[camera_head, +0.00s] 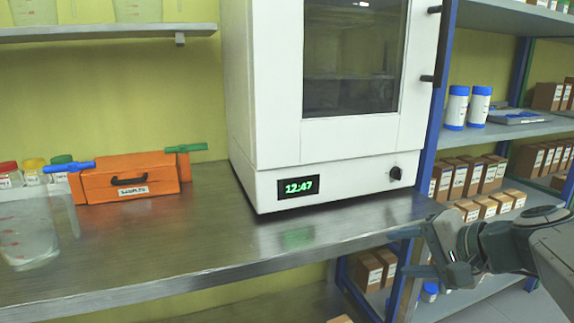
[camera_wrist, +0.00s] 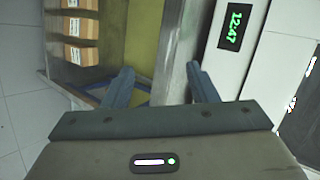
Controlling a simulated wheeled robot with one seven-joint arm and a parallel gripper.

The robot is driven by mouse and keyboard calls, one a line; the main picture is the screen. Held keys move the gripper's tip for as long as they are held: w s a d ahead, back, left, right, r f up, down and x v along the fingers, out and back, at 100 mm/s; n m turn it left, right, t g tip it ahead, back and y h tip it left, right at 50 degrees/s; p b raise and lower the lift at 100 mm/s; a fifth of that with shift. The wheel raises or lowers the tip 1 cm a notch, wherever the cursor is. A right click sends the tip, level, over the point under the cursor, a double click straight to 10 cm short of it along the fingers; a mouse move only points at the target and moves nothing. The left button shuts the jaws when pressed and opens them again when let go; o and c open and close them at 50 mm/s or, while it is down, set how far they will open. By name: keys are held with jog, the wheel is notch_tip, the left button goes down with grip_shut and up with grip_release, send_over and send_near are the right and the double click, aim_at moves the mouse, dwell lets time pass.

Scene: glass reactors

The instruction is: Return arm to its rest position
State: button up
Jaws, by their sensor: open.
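My gripper (camera_wrist: 158,82) shows in the wrist view with its two fingers apart and nothing between them. In the head view my gripper (camera_head: 408,252) is at the lower right, by the front right corner of the steel bench (camera_head: 150,232). My arm reaches in from the right edge. The fingers are partly hard to make out against the bench edge and the shelf behind.
A white oven-like cabinet (camera_head: 350,140) with a display reading 12:47 stands on the bench. An orange case (camera_head: 130,180), a clear beaker (camera_head: 25,235) and several capped jars (camera_head: 33,172) are at left. Shelves with boxes (camera_head: 470,175) stand at right.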

jog(key=s+a+r+n+g+h+p, duration=0.3)
jog(key=s+n+p, duration=0.1)
jog(key=p, duration=0.6)
jog(key=s+a+r+n+g+h+p, duration=0.3)
jog(key=s+p, duration=0.4)
jog(key=p, duration=0.3)
jog(key=shift+r+n+h, duration=0.25)
jog(key=shift+n+h, duration=0.35)
jog(key=shift+n, duration=0.5)
jog(key=c, duration=0.3)
jog(key=shift+d, duration=0.1)
